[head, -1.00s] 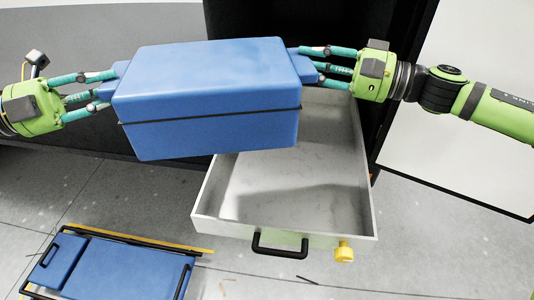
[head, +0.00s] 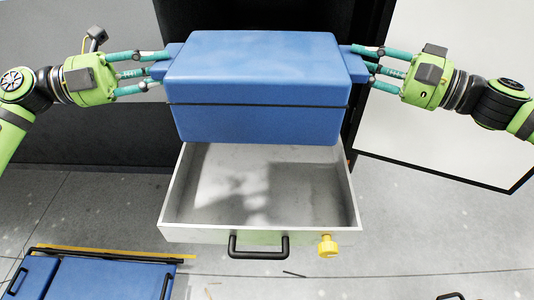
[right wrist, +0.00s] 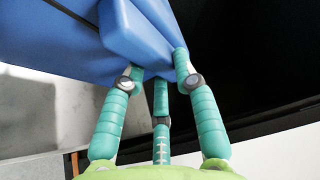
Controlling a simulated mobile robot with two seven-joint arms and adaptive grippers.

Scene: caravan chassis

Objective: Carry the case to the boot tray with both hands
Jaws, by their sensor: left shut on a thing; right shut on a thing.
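The blue case (head: 258,85) is held up between my two grippers in the head view, roughly level, above the back part of the boot tray. The boot tray (head: 172,195) is a grey open drawer with a black handle and a yellow knob at its front. My left gripper (head: 160,66) is shut on the block at the case's left end. My right gripper (head: 362,65) is shut on the block at its right end. The right wrist view shows the fingers (right wrist: 160,68) against that blue block (right wrist: 140,30). The case hides the tray's back end.
A blue cart top (head: 95,280) with black rails and a yellow edge stands at the lower left. A white panel with a black edge (head: 440,130) is at the right. The dark opening is behind the case.

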